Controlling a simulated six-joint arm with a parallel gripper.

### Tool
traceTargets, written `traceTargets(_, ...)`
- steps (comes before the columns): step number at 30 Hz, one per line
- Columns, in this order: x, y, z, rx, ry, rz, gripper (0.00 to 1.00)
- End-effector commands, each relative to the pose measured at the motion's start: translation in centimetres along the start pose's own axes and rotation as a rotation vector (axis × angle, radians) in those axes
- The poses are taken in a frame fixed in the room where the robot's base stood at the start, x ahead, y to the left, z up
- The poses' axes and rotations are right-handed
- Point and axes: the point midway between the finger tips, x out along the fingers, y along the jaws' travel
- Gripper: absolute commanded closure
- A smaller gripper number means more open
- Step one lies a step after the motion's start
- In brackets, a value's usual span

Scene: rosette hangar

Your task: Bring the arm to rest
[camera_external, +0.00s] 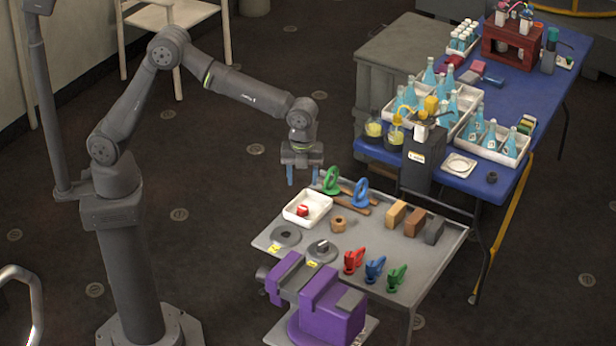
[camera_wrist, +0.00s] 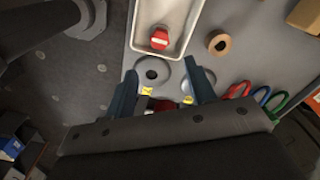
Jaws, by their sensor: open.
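My gripper (camera_external: 303,176) hangs pointing down in the external view, above the far left edge of the grey work table (camera_external: 440,262). Its two blue-grey fingers are apart with nothing between them. In the wrist view my gripper (camera_wrist: 162,88) is also open and empty, with grey discs on the table showing beyond the fingertips. The arm reaches out from its column with the elbow raised and bent.
A blue table (camera_external: 520,95) with bottles stands behind. Open floor lies left of the grey table.

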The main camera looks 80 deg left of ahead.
Motion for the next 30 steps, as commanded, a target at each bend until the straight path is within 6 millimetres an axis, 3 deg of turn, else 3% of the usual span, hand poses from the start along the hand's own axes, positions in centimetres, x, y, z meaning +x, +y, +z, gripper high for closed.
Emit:
traceTargets(15,10.5,0.0,0.0,0.000,0.000,0.001,0.50)
traceTargets(23,4.5,-0.1,0.0,0.000,0.001,-0.008,0.50)
traceTargets(30,2.2,2.9,-3.4,0.004,0.001,-0.004,0.50)
